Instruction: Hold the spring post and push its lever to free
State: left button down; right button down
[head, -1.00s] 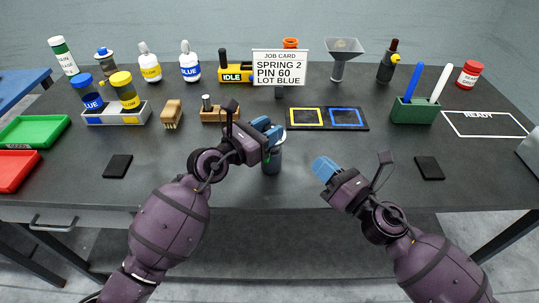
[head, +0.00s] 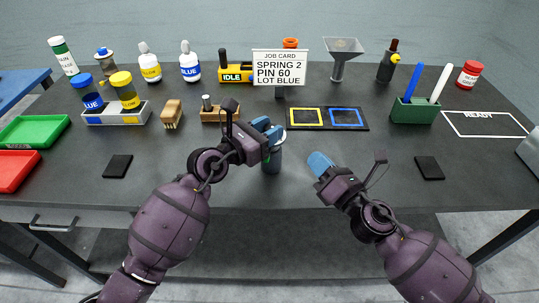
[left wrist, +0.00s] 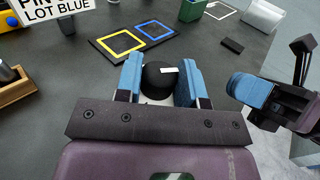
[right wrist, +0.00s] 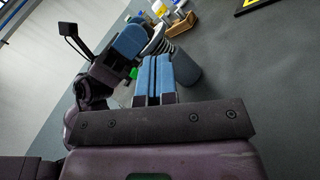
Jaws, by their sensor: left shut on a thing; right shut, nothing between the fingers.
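The spring post (head: 272,160) is a dark grey upright cylinder near the front middle of the table. My left gripper (head: 269,133) is shut on its upper part. In the left wrist view its black round top (left wrist: 157,82), with a small white mark, sits between the blue fingers (left wrist: 160,85). In the right wrist view the grey post body (right wrist: 187,72) shows behind my right fingers. My right gripper (head: 319,163) is shut and empty, to the right of the post and apart from it. I cannot make out the lever clearly.
A job card (head: 280,67) reads SPRING 2, PIN 60, LOT BLUE. Behind the post lie a tray with yellow and blue squares (head: 327,127) and a wooden block (head: 221,114). A black pad (head: 429,168) lies right. The table between it and my right gripper is clear.

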jog(key=shift+w+a, duration=0.2)
jog(key=shift+a, duration=0.9)
jog(key=shift+w+a, duration=0.15)
jog(key=shift+a, duration=0.95)
jog(key=shift+w+a, duration=0.2)
jog(key=shift+a, duration=0.9)
jog(key=shift+a, duration=0.1)
jog(key=shift+a, duration=0.3)
jog(key=shift+w+a, duration=0.2)
jog(key=shift+a, duration=0.75)
dwell(0.8)
jog(key=shift+a, duration=0.65)
dwell(0.6)
jog(key=shift+d, duration=0.1)
jog(key=shift+s+d, duration=0.15)
jog(key=shift+d, duration=0.75)
jog(key=shift+s+d, duration=0.1)
jog(key=shift+d, duration=0.8)
jog(key=shift+d, duration=0.1)
